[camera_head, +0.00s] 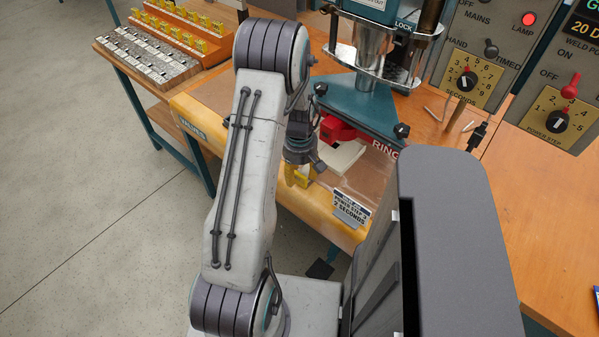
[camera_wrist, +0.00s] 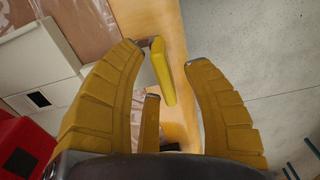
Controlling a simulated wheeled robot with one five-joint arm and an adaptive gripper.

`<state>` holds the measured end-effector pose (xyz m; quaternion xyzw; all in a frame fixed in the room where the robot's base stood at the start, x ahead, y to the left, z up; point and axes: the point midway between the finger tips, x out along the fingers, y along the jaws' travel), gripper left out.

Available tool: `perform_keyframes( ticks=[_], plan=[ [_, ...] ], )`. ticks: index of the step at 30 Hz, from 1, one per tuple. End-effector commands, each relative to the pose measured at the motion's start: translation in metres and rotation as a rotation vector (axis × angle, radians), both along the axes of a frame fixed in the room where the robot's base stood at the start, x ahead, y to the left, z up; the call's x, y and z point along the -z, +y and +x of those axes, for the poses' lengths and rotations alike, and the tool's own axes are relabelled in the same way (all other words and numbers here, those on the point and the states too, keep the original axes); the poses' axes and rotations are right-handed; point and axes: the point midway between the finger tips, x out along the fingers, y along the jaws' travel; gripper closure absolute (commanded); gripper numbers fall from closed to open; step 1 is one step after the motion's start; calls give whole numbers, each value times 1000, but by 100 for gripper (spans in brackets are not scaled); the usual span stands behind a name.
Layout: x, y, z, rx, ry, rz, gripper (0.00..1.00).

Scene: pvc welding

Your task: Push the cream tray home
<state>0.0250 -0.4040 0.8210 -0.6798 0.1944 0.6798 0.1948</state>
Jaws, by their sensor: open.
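The cream tray (camera_head: 346,156) sits low at the welding press, under the red part, on the front of the bench. In the wrist view its cream body (camera_wrist: 42,66) lies at the left. A yellow bar-shaped handle (camera_wrist: 163,72) on a grey bracket stands out beside it. My gripper (camera_wrist: 169,52) is open, its mustard fingers on either side of the handle with gaps showing. In the head view my gripper (camera_head: 299,176) is at the bench's front edge, just left of the tray. My arm and wrist hide part of the tray's front there.
The teal press (camera_head: 362,112) and a red block (camera_head: 338,130) stand right above the tray. A control panel (camera_head: 555,100) is at the right. A rack of yellow pieces (camera_head: 180,35) is at the back left. A sign (camera_head: 350,208) hangs on the bench edge. Open floor lies left.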

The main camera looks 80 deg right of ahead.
Motion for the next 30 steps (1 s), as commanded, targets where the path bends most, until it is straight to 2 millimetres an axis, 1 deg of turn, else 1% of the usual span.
perform_keyframes(
  ticks=[9,10,26,30],
  plan=[
    [2,0,0,0,0,0,55],
    [2,0,0,0,0,0,53],
    [2,0,0,0,1,-1,100],
    [2,0,0,0,0,0,100]
  ],
)
